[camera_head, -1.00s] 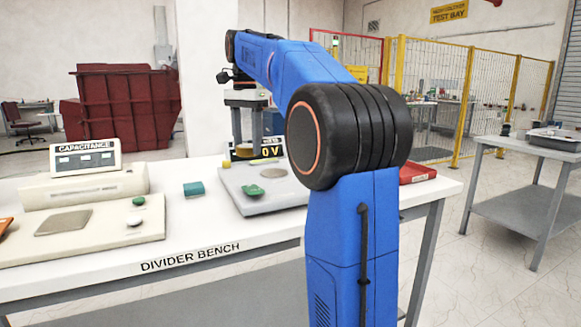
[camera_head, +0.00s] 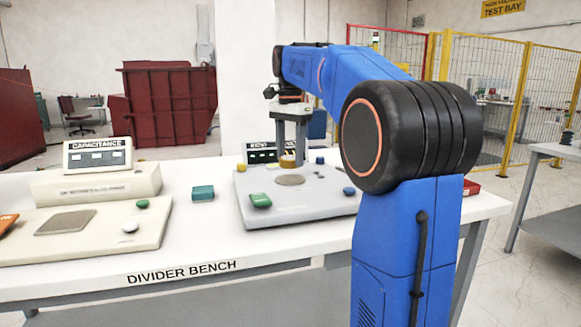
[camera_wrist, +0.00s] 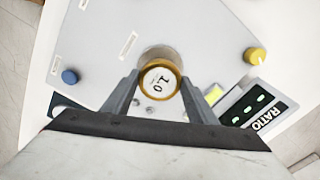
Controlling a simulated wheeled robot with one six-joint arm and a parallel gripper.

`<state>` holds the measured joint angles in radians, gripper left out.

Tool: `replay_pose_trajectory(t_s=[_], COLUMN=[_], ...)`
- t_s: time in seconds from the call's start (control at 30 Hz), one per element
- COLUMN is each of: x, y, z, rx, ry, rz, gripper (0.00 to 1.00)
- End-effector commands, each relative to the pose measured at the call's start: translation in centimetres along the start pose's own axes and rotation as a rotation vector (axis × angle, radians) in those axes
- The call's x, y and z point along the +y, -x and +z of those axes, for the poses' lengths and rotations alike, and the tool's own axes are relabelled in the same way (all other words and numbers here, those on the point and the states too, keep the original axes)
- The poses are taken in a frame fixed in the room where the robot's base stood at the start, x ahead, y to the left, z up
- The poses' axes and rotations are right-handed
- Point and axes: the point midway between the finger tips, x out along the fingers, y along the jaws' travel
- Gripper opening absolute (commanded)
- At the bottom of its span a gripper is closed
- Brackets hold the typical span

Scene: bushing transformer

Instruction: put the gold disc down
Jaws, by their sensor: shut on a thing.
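The gold disc (camera_wrist: 160,80) is a short gold cylinder with a white top marked with a number, perhaps 2.0. My gripper (camera_wrist: 159,88) is shut on it, one finger at each side. In the head view, the gold disc (camera_head: 287,161) shows between the fingertips of my gripper (camera_head: 289,153). It is just above, or at the back of, a round grey plate (camera_head: 290,180) on a pale panel (camera_head: 300,205). In the wrist view, part of the round plate (camera_wrist: 157,51) shows beyond the disc. Whether the disc touches the panel is hidden.
The panel carries a green knob (camera_head: 261,200), a blue knob (camera_head: 349,191) and a yellow knob (camera_wrist: 254,56). The RATIO display (camera_wrist: 248,110) stands close beside my gripper. A teal block (camera_head: 203,193) and the capacitance meter (camera_head: 98,175) are on the bench (camera_head: 120,258) to the left.

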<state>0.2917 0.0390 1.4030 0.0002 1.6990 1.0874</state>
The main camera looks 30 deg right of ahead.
Motion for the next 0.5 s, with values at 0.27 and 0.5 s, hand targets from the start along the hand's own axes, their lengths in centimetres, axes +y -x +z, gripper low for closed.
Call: replay_pose_trajectory(t_s=[0.27,0.5], x=[0.0,0.0], y=[-3.4,-3.7], z=[0.0,0.0], rx=[0.000,0.000], ry=[0.000,0.000], rz=[0.000,0.000], gripper=[0.21,0.21])
